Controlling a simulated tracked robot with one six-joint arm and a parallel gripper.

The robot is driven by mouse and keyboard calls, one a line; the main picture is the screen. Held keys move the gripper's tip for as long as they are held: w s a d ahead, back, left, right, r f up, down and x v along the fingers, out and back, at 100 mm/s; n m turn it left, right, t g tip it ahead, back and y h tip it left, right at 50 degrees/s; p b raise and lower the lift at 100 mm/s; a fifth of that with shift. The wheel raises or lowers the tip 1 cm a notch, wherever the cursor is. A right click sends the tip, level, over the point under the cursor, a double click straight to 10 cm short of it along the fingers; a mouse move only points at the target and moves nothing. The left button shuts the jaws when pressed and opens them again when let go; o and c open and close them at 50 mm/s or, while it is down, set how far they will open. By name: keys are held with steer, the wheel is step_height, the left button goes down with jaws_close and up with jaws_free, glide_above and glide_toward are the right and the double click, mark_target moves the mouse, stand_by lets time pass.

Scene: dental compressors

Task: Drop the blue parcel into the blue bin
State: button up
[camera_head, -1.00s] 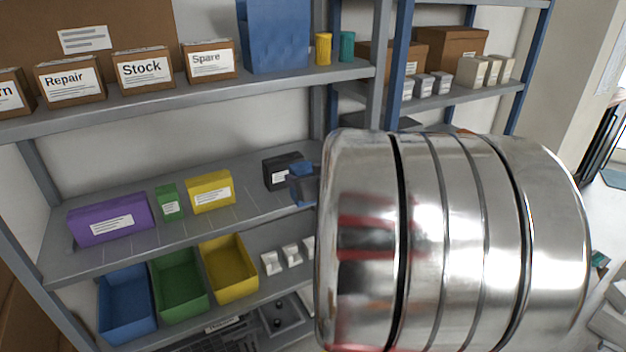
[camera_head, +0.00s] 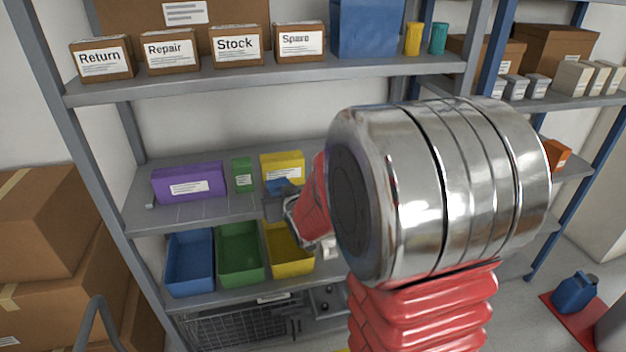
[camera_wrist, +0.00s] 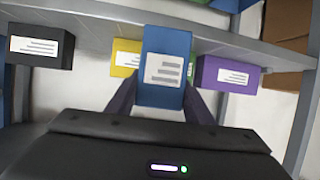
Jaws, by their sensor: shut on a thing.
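The blue parcel (camera_wrist: 165,60), with a white label, is between the two fingers of my gripper (camera_wrist: 167,102) in the wrist view. In the head view, the parcel (camera_head: 281,187) shows as a small blue patch at my gripper (camera_head: 279,203), partly hidden by my arm. My gripper is shut on it, in front of the middle shelf near the yellow box and above the yellow bin. The open blue bin (camera_head: 190,255) stands on the lower shelf, left of the green bin, and looks empty. My gripper is to its right and higher.
A green bin (camera_head: 240,252) and a yellow bin (camera_head: 290,262) stand right of the blue bin. Above are purple (camera_head: 188,181), green (camera_head: 242,174) and yellow boxes (camera_head: 283,165) on the middle shelf (camera_head: 150,219). Cartons (camera_head: 40,235) are stacked at left.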

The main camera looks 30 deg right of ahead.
steer(key=w+a+f+n+y, duration=0.1)
steer(key=a+f, duration=0.3)
steer(key=a, duration=1.1)
steer(key=shift+w+a+f+n+y, duration=0.25)
steer(key=shift+n+y, duration=0.35)
steer(key=shift+y, duration=0.2)
